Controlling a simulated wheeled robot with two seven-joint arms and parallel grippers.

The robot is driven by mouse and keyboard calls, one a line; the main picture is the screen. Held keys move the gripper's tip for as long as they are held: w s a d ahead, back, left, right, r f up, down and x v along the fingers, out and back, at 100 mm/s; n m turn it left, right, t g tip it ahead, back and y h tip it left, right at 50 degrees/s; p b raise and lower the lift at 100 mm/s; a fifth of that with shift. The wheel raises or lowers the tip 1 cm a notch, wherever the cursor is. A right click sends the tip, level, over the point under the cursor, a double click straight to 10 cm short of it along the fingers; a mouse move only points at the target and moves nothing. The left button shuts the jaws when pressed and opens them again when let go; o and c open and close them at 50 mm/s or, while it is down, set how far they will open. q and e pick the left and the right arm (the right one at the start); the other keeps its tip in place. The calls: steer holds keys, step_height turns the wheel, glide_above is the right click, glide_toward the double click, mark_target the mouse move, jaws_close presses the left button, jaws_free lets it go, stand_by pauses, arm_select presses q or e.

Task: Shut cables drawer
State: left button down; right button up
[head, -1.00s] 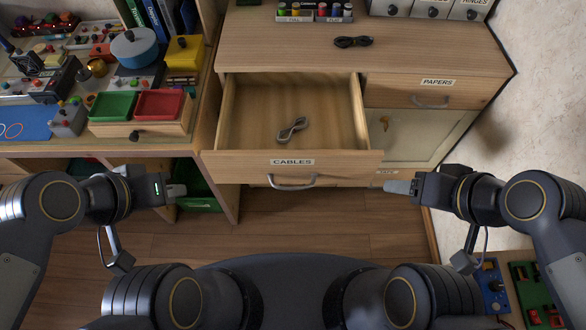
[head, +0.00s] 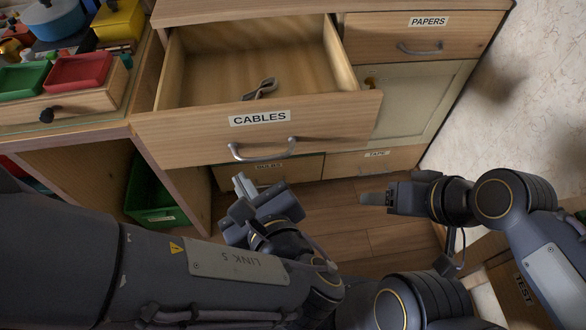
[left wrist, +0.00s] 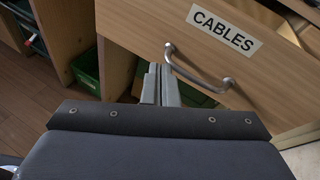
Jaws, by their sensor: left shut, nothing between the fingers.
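The cables drawer (head: 205,141) stands pulled open, with a white CABLES label and a grey bar handle (head: 262,152) on its front. A grey coiled cable (head: 260,89) lies inside it. My left gripper (head: 241,183) is shut and empty, just below and in front of the drawer front near the handle's left end; I cannot tell whether it touches. In the left wrist view its fingers (left wrist: 161,84) point up beside the left end of the handle (left wrist: 195,75). My right gripper (head: 372,198) is to the right, away from the drawer; its fingers look close together.
Below are a drawer with a partly hidden label and a TAPE drawer (head: 350,163). The PAPERS drawer (head: 470,35) is shut at upper right, above a cream door (head: 430,95). A green bin (head: 150,195) sits under the left desk. Red and green trays stand on that desk.

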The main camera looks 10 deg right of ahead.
arm_select(q)
steer(key=s+d+f+m+t+h+b, duration=0.1)
steer(key=s+d+m+t+h, duration=0.15)
steer(key=d, duration=0.25)
steer(key=s+d+f+m+t+h+b, duration=0.1)
steer(key=s+d+f+m+t+h, duration=0.1)
steer(key=d+m, duration=0.2)
steer(key=b, duration=0.3)
glide_toward(291, 131)
steer(key=shift+h, duration=0.25)
steer(key=w, duration=0.5)
steer(key=shift+w+a, duration=0.15)
steer(key=shift+a, duration=0.05)
steer(key=shift+w, duration=0.8)
arm_select(e)
step_height(291, 131, down, 7)
